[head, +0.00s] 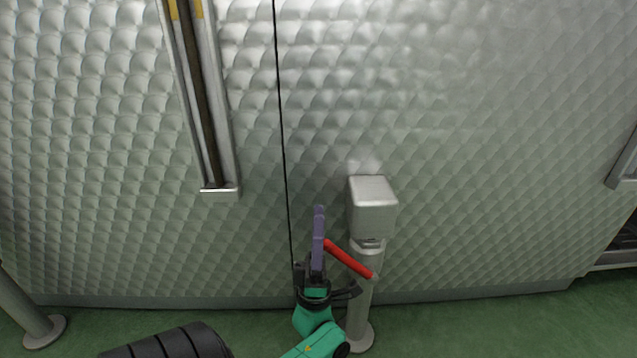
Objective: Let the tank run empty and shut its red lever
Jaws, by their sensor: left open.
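The red lever (348,259) is a straight red bar in front of a grey post, just below a square metal box (371,205). It slants from upper left down to the right. The tank's wall (450,150) appears to be the large quilted silver metal surface behind. My left gripper (318,238) points upward with its purple finger just left of the lever's upper end. It is open; I cannot tell whether it touches the lever. The fingers overlap in this view. No flowing liquid or level is visible. My right gripper is not in view.
The post (360,310) stands on a round foot on the green floor (440,328). A narrow vertical channel with a dark strip (205,110) runs down the wall at upper left. Another grey post foot (44,332) stands at lower left. Floor to the lower right is clear.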

